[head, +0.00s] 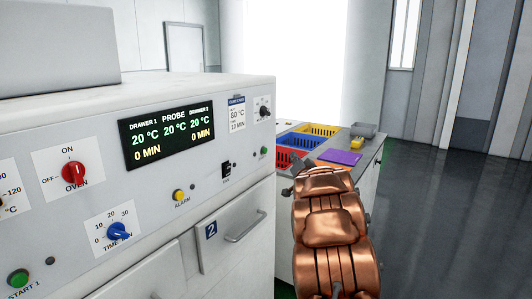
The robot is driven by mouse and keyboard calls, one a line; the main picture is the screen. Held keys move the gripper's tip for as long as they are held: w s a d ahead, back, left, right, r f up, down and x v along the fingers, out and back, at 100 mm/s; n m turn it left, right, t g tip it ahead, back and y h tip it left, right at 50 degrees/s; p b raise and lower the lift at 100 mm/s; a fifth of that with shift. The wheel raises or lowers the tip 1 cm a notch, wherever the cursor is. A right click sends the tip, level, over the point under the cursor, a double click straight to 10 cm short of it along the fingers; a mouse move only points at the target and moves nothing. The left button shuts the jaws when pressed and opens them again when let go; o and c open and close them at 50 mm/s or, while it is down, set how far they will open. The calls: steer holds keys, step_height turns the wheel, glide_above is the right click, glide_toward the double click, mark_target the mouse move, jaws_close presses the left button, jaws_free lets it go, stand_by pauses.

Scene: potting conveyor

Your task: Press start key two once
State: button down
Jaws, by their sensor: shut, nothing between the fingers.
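The white oven cabinet fills the left of the head view. A small green key (264,151) sits near the right end of its front panel, above drawer 2; its label is too small to read. A larger green key (18,279), labelled START 1, is at the lower left of the panel. My copper-coloured arm reaches up from the bottom right. My gripper (298,165) shows only as a small dark part beyond the arm, to the right of the small green key and apart from it. It is shut and empty; the arm hides most of it.
Drawer 2 has a protruding handle (245,227). The panel also carries a red oven knob (75,172), a blue timer knob (117,231), a yellow alarm button (178,195) and a black switch (226,169). Behind, a counter holds coloured bins (320,130) and a purple item (340,157). Floor at right is clear.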

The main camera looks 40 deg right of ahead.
mark_target(265, 151)
steer(key=w+a+b, duration=0.2)
steer(key=w+b, duration=0.1)
steer(key=w, duration=0.5)
steer(key=shift+w+a+b, duration=0.15)
steer(key=shift+a+b, duration=0.15)
steer(key=shift+b, duration=0.1)
steer(key=shift+w, duration=0.15)
stand_by(1.1)
steer(key=shift+w+a, duration=0.15)
steer(key=shift+w, duration=0.15)
steer(key=shift+w+a, duration=0.1)
steer(key=shift+w, duration=0.3)
stand_by(0.8)
steer(key=shift+s, duration=0.1)
stand_by(0.4)
steer(key=shift+s+d+p, duration=0.2)
steer(key=shift+s+p, duration=0.45)
steer(key=shift+s, duration=0.05)
